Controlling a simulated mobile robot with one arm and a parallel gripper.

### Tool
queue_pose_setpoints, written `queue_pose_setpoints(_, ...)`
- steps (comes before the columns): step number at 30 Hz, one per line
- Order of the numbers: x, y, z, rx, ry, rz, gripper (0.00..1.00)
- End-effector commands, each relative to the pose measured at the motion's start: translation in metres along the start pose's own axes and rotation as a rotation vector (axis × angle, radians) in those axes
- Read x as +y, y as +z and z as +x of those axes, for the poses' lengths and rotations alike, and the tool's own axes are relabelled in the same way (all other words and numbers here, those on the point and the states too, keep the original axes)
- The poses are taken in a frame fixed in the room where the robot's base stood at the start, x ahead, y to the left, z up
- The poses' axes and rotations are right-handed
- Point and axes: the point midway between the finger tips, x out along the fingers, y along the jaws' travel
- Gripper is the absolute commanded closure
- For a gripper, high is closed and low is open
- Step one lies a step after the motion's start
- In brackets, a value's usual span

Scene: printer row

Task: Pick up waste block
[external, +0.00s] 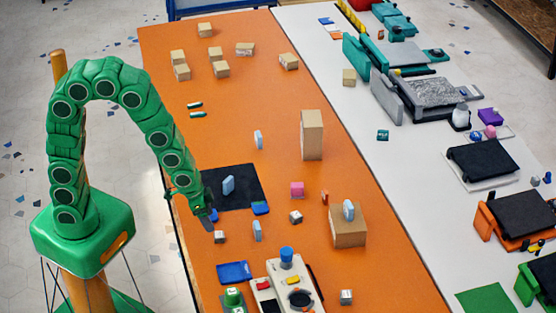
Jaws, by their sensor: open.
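My green arm reaches over the orange table (250,80) from the left. My gripper (207,217) is open and points down at the lower left corner of the black mat (240,199). I cannot tell for sure which object is the waste block. A small white and dark cube (219,237) stands on the table just below and right of the gripper, apart from it as far as I can see. A similar cube (296,217) stands further right, near a pink block (297,189). Another such cube (346,297) is at the front.
A cardboard box (348,227) and a taller one (312,135) stand to the right. A control panel (287,285) and blue tray (235,272) are in front. Small boxes (220,69) sit at the back.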

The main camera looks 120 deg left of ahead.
Motion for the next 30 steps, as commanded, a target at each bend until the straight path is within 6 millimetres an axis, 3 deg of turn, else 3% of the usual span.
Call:
queue_pose_setpoints(20, 0.001, 0.000, 0.031, -0.003, 0.000, 0.000, 0.31)
queue_pose_setpoints(30, 0.002, -0.004, 0.057, -0.003, 0.001, 0.000, 0.31)
